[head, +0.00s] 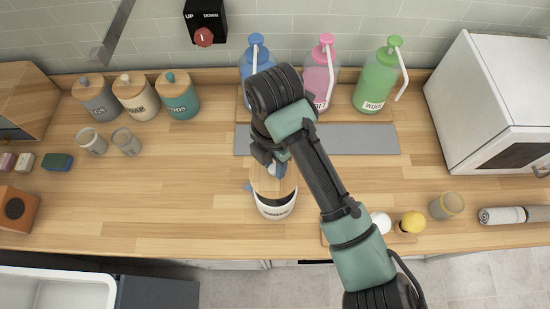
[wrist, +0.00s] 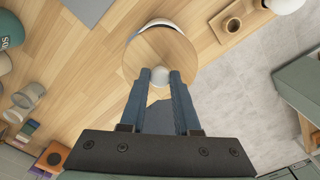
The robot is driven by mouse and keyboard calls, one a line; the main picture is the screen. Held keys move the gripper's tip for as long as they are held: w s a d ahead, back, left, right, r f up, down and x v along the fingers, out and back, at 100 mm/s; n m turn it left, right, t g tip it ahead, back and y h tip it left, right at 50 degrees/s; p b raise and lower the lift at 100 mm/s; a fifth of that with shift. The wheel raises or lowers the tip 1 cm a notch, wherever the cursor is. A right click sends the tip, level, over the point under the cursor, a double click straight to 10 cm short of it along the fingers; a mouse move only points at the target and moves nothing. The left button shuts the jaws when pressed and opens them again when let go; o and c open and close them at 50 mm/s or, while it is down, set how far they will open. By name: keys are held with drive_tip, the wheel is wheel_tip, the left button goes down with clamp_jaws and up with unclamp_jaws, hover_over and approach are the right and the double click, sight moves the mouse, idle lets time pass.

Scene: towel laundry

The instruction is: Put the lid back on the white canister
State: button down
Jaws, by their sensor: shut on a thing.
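The white canister (head: 276,211) stands upright on the wooden counter, near its front edge. A round wooden lid (head: 264,184) with a pale knob is over the canister, set off toward the back, and a dark gap shows at the canister's front. In the wrist view the lid (wrist: 150,50) hides most of the canister (wrist: 158,22), whose white edge shows past it. My gripper (head: 274,168) is shut on the lid's knob; in the wrist view its two blue fingers (wrist: 160,77) are on either side of the knob. I cannot tell whether lid and rim touch.
Pump bottles, blue (head: 259,69), pink (head: 321,80) and green (head: 376,82), stand at the back behind a grey mat (head: 350,139). Lidded canisters (head: 136,98) and two cups (head: 92,143) are at left. Counter left of the canister is clear.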

drive_tip(key=shift+d+n, duration=0.15)
drive_tip(key=shift+n, duration=0.15)
drive_tip(key=shift+f+b, duration=2.55)
drive_tip(key=shift+f, duration=0.55)
drive_tip(key=shift+f, duration=0.15)
drive_tip(key=c, duration=0.6)
unclamp_jaws()
drive_tip(key=shift+o, duration=0.5)
drive_tip(key=o, duration=0.4)
